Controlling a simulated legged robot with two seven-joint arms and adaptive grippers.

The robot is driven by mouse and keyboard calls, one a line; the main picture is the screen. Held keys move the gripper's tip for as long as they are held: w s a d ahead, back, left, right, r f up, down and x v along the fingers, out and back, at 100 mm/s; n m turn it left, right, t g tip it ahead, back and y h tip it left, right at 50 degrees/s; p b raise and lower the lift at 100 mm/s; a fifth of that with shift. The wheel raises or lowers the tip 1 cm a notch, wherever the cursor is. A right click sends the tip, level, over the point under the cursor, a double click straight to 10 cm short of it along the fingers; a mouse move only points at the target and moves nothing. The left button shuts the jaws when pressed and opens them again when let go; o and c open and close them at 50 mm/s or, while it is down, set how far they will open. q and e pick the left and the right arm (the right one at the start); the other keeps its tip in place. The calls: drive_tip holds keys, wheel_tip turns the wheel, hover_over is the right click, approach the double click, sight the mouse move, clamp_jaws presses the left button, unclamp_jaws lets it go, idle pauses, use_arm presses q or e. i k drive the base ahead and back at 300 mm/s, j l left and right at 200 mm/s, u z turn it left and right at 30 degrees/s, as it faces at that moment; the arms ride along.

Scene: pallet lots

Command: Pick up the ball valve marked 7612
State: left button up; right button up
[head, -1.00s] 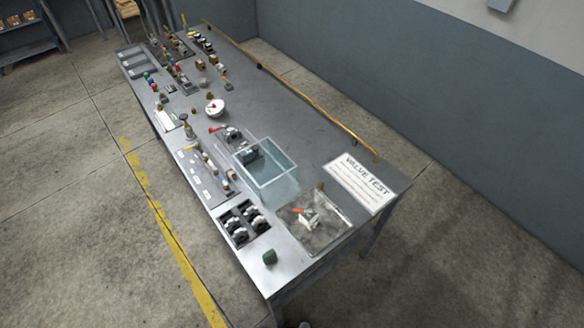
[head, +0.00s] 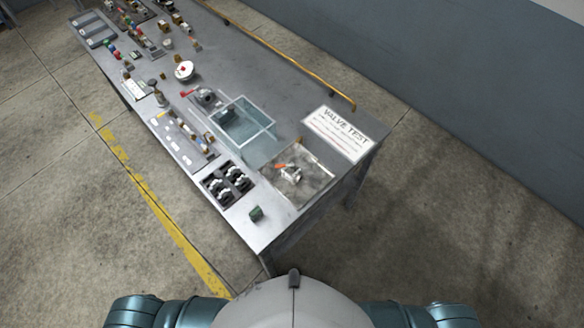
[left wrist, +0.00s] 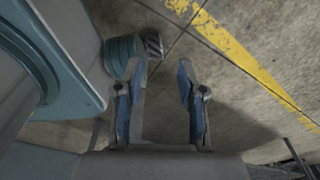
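In the head view several valves and fittings stand on the grey workbench (head: 268,225). A valve with an orange-red handle (head: 288,172) lies on the mat at the near right. Another valve with a red handle (head: 205,97) is behind the clear tank. The number 7612 cannot be read on any of them. My left gripper (left wrist: 158,75) shows in the left wrist view, fingers apart, empty, above the floor. Neither gripper shows in the head view. My right gripper is out of view.
A clear tank (head: 268,136) stands mid-bench, beside a VALVE TEST sign (head: 338,133). A black tray (head: 228,184) of dark round parts and a green object (head: 256,214) are near the front. A yellow line (head: 150,195) runs along the floor at left.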

sight(294, 174)
drive_tip(key=l+u, duration=0.2)
drive_tip(key=l, duration=0.75)
drive_tip(key=l+u, duration=0.25)
drive_tip(key=l, duration=0.65)
